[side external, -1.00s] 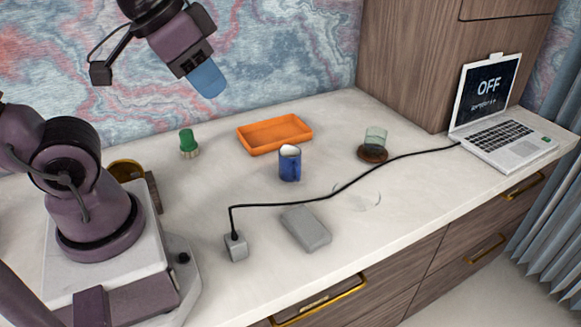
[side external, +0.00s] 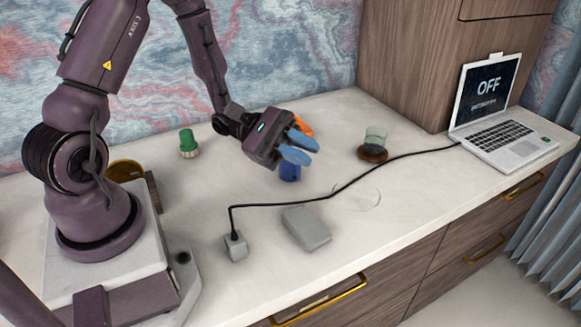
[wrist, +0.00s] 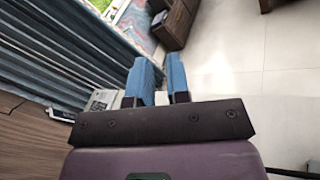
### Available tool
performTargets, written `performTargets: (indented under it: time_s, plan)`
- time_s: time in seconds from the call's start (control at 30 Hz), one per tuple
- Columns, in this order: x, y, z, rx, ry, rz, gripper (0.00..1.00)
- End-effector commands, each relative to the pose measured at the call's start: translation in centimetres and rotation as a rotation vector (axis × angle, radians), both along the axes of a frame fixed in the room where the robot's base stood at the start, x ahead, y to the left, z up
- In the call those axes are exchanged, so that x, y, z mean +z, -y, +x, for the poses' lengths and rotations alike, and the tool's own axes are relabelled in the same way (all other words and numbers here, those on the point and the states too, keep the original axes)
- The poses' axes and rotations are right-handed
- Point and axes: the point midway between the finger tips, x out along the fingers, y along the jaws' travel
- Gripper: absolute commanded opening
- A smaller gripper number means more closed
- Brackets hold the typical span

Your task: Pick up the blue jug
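The blue jug (side external: 290,173) stands upright on the pale desk top in the side view. Its upper part is hidden behind my gripper. My gripper (side external: 308,149) is above the jug in the side view, its blue fingers pointing right rather than down. In the wrist view the two blue fingers of my gripper (wrist: 161,83) are apart with an empty gap between them. The jug does not show in the wrist view.
An orange tray (side external: 302,125) is mostly hidden behind my gripper. A green-topped item (side external: 188,143) stands left, a glass (side external: 375,138) on a brown coaster right. A black cable runs from a grey block (side external: 236,246) past a grey box (side external: 306,228) to the laptop (side external: 503,140).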

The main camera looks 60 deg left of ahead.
Motion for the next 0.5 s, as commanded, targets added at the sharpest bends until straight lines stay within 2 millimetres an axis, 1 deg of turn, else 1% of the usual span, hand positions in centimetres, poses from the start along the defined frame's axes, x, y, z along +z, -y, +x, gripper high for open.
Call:
performTargets:
  time_s: [0.03,0.1,0.17,0.2,0.27,0.3,0.33,0.4,0.5]
  plan:
    - [-1.6,-1.4,0.9,0.114,-0.036,-0.086,0.17]
    - [-3.5,-3.5,2.0,0.281,-0.069,-0.189,0.17]
    - [-5.6,-5.4,2.7,0.429,-0.098,-0.267,0.17]
    - [-7.0,-6.8,2.9,0.531,-0.116,-0.311,0.17]
    - [-9.3,-8.6,2.9,0.679,-0.146,-0.37,0.17]
    - [-10.8,-9.8,2.7,0.772,-0.167,-0.401,0.17]
    - [-11.8,-10.5,2.5,0.838,-0.181,-0.419,0.17]
    - [-14.1,-11.9,1.8,0.969,-0.212,-0.451,0.17]
    - [-16.3,-13.1,0.9,1.1,-0.245,-0.474,0.17]
